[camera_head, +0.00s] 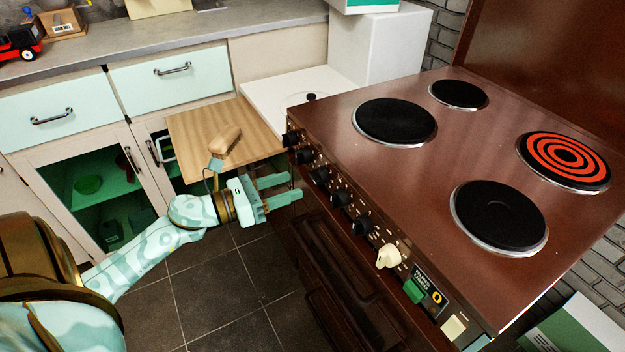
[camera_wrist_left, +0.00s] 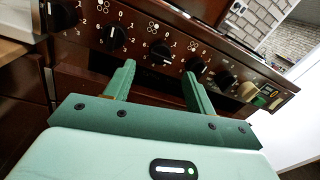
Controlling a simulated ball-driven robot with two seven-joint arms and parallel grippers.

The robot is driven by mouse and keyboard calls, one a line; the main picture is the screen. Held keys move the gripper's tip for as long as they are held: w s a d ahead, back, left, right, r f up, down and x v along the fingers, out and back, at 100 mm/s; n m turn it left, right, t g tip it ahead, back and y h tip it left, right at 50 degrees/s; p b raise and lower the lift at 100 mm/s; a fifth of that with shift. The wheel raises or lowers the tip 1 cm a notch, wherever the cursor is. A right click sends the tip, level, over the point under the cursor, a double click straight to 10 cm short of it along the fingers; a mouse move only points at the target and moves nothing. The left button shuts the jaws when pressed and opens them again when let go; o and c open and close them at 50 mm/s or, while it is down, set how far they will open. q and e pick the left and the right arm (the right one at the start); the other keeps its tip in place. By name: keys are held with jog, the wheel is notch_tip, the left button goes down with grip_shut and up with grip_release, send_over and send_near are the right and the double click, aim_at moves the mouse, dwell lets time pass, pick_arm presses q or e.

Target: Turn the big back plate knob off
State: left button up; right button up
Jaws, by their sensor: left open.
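The brown stove (camera_head: 450,150) has a glowing red big back plate (camera_head: 565,160); the other plates look dark. A row of black knobs runs along its front panel, including a middle knob (camera_head: 320,174). I cannot tell for sure which knob belongs to the glowing plate. My left gripper (camera_head: 287,188) is open and empty in front of the panel. In the left wrist view its fingertips (camera_wrist_left: 160,75) point at the panel, apart from it as far as I can tell. A black knob (camera_wrist_left: 160,52) shows between and just above them. My right gripper is out of view.
A cream knob (camera_head: 388,257) and a green switch (camera_head: 413,291) sit further along the panel. A wooden board (camera_head: 195,135) with a brush (camera_head: 226,140) juts out behind my left gripper. A cabinet (camera_head: 85,185) stands open-fronted or glazed at left. The tiled floor (camera_head: 215,290) looks clear.

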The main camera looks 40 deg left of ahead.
aim_at(312, 178)
pick_arm(q)
jog(key=x, duration=0.6)
jog(key=shift+w, duration=0.2)
jog(key=c, duration=0.9)
